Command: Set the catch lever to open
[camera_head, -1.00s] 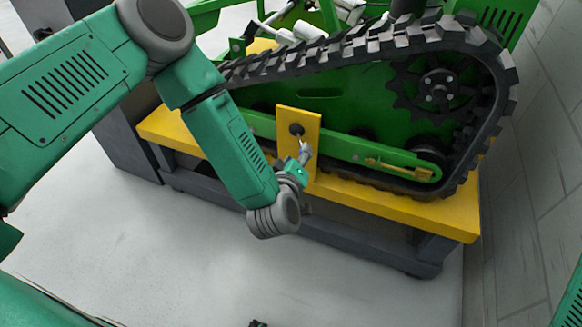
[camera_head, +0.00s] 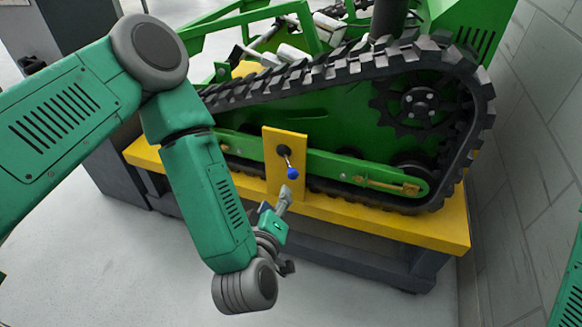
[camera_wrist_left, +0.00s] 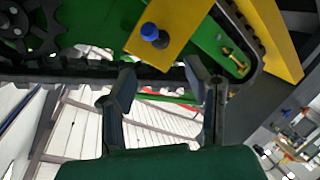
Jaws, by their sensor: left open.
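The catch lever (camera_head: 289,163) is a thin grey rod with a blue knob, standing out from a dark round pivot on a yellow plate (camera_head: 271,168). In the head view it slants down and slightly right. The wrist view shows the blue knob (camera_wrist_left: 150,32) near end-on against the yellow plate (camera_wrist_left: 181,22). My left gripper (camera_head: 286,194) is just below the knob in the head view, apart from it. In the wrist view its two fingers (camera_wrist_left: 162,84) are spread with nothing between them, and the knob lies beyond their tips. My right gripper is out of view.
A black rubber track (camera_head: 330,72) loops around the green carrier side behind the plate. A green bar with a brass-coloured fitting (camera_head: 385,184) runs right of the lever. The carrier rests on a yellow-topped bench (camera_head: 430,230). A grey wall (camera_head: 530,130) stands at right.

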